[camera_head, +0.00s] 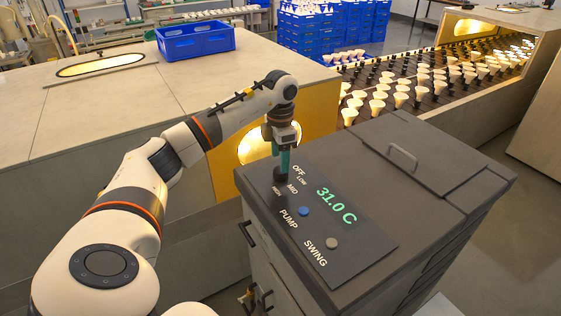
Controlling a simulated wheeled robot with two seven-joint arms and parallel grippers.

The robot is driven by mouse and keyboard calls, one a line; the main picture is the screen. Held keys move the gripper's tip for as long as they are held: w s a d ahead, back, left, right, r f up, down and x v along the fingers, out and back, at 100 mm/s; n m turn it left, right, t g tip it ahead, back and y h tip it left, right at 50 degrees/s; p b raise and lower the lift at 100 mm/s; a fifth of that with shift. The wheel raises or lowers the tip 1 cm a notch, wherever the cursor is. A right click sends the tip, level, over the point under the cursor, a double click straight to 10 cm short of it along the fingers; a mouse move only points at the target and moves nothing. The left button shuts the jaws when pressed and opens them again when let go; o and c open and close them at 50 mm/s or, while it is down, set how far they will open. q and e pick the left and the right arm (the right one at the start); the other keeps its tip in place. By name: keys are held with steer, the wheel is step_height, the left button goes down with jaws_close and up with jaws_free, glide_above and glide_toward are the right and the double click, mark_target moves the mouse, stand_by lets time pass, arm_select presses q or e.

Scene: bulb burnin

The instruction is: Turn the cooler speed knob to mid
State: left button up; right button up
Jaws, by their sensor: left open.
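The cooler (440,195) is a dark grey box at the right of centre. Its black top panel (345,255) carries the labels OFF, LOW, MID, a partly hidden one, PUMP and SWING, and a green display reading 31.0 C. The speed knob (280,174) is a dark shape beside the OFF to MID labels, largely hidden by my left gripper. My left gripper (283,166) points down over the knob with its teal fingers open at its sides; I cannot tell whether they touch it. The knob's pointer direction is hidden. My right gripper is not in view.
A blue button (304,211) and a grey button (332,243) sit on the panel near PUMP and SWING. A raised lid with a handle (403,157) is on the cooler top. A blue crate (195,42) stands on the bench behind. Rows of bulbs (400,98) lie beyond.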

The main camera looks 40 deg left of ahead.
mark_target(278, 175)
arm_select(q)
step_height(278, 175, down, 3)
steer(key=shift+f+p, duration=0.1)
steer(key=shift+p, duration=0.4)
steer(key=shift+f, duration=0.25)
steer(key=shift+d, duration=0.1)
steer(key=c, duration=1)
